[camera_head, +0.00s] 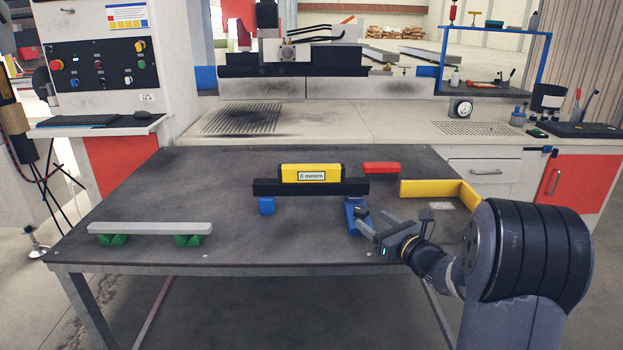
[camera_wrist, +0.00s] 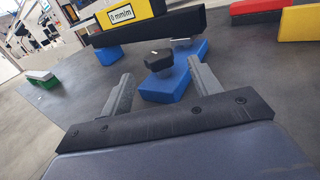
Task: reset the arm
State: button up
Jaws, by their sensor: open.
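My gripper (camera_head: 366,223) is over the right front part of the dark table (camera_head: 210,180). It is open, and in the wrist view my gripper (camera_wrist: 160,75) shows two spread fingers with nothing held between them. Ahead of the fingers is a blue block (camera_wrist: 172,82) with a dark knob (camera_wrist: 158,58) on it. In the head view this blue block (camera_head: 352,212) is under the right end of a black bar (camera_head: 265,188). A yellow box (camera_head: 310,173) with a "0 mm/m" display sits on the bar. I cannot tell whether a finger touches the block.
A second blue block (camera_head: 267,206) is under the bar's left part. A grey bar (camera_head: 150,228) lies on two green supports (camera_head: 113,240) at left. A red block (camera_head: 381,167) and a yellow angled piece (camera_head: 425,187) are behind my gripper. The table's middle front is clear.

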aim_at(363, 210)
jog(key=shift+s+d, duration=0.15)
jog(key=shift+s, duration=0.15)
jog(key=p+x, duration=0.1)
jog(key=x, duration=0.5)
jog(key=shift+w+r, duration=0.1)
jog(key=shift+r, duration=0.05)
jog(key=shift+n+g+y+p, duration=0.3)
jog(key=shift+n+y+p, duration=0.1)
jog(key=shift+y+p, duration=0.25)
jog(key=shift+f+h+b, duration=0.25)
jog(key=shift+b, duration=0.3)
